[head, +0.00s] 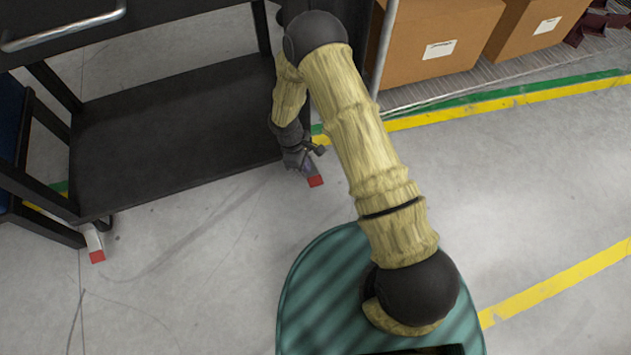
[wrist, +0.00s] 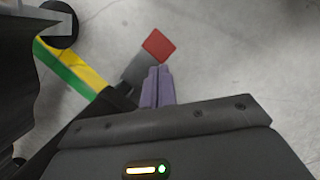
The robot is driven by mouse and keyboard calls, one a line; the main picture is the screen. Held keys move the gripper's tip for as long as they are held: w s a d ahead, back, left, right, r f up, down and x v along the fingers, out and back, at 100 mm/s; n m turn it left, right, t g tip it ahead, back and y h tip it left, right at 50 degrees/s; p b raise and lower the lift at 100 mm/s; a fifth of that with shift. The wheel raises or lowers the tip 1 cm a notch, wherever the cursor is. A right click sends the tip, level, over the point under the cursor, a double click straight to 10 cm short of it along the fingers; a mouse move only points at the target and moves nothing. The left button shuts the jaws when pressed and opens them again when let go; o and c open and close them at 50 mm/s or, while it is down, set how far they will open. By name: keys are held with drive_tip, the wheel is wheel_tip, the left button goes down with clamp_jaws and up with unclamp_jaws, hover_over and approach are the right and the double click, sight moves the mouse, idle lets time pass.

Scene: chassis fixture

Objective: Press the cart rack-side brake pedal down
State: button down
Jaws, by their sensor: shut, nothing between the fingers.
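The black cart (head: 180,125) stands at the left of the head view. Its rack-side brake pedal (head: 316,181) is a grey lever with a red tip, low by the cart's right corner; it also shows in the wrist view (wrist: 158,45). My gripper (head: 302,166) is down at this pedal, its purple fingers shut and empty. In the wrist view the fingertips (wrist: 158,70) overlap the grey lever just short of the red tip. I cannot tell whether they touch it. The fingers hide part of the lever.
A second red-tipped pedal (head: 97,256) is at the cart's left corner. A rack with cardboard boxes (head: 436,42) stands at the upper right. A dark caster wheel (wrist: 58,22) shows in the wrist view. The grey floor (head: 520,200) at right is clear.

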sight(309, 179)
drive_tip(key=shift+b+x, duration=2)
drive_tip(key=shift+x, duration=0.65)
drive_tip(key=shift+a+b+x, duration=0.2)
drive_tip(key=shift+b+x, duration=0.25)
drive_tip(key=shift+x, duration=0.4)
drive_tip(key=shift+a+b+x, duration=0.2)
drive_tip(key=shift+b+x, duration=0.25)
drive_tip(key=shift+x, duration=0.4)
drive_tip(key=shift+w+a+r, duration=0.1)
drive_tip(key=shift+w, duration=0.1)
drive_tip(key=a, duration=0.1)
drive_tip(key=p, duration=0.1)
drive_tip(key=w+a+r, duration=0.1)
drive_tip(key=shift+a, duration=0.4)
drive_tip(key=shift+w, duration=0.15)
drive_tip(key=shift+f, duration=0.1)
